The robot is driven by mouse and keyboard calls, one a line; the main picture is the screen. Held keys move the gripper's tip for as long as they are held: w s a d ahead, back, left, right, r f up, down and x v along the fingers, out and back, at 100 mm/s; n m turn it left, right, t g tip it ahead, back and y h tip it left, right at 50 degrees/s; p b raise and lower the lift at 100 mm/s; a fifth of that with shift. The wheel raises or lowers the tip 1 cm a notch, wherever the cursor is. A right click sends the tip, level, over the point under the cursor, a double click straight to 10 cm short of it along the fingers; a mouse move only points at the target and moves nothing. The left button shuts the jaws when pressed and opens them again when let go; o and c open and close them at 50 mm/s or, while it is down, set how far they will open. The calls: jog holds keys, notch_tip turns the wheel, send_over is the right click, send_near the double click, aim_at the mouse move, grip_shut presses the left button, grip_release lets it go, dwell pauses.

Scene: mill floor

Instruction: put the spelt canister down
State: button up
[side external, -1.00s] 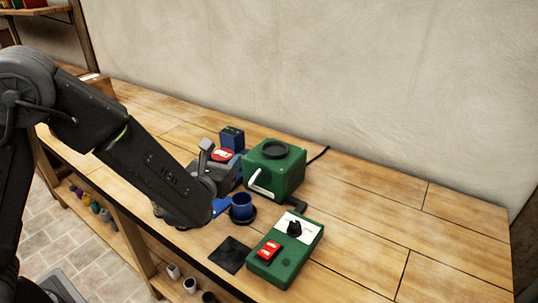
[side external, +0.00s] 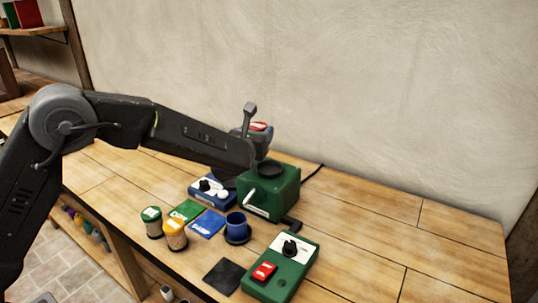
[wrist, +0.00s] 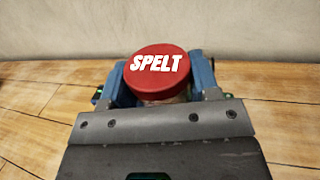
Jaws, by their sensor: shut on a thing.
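The spelt canister shows its red lid, marked SPELT, in the wrist view (wrist: 157,66); its body is mostly hidden. My gripper (wrist: 160,88) is shut on it, with a blue jaw on each side just below the lid. In the side view the red lid (side external: 261,127) shows at the end of my arm, above and behind the left part of the green mill (side external: 275,192). My gripper is mostly hidden there behind my wrist. I cannot tell the canister's exact height above the bench.
Left of the mill are a blue dial box (side external: 208,188), a green mat (side external: 185,211), a blue mat (side external: 207,224) and a blue cup (side external: 237,222). A green-lidded canister (side external: 153,222) and an orange canister (side external: 175,235) stand near the front edge. A green switch box (side external: 283,262) and black mat (side external: 222,276) lie in front.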

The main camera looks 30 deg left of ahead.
jog(key=d+f, duration=0.1)
jog(key=w+d, duration=0.1)
jog(key=d, duration=0.1)
jog(key=shift+f, duration=2.4)
jog(key=o, duration=1.1)
jog(key=shift+f, duration=0.15)
jog(key=v, duration=1.2)
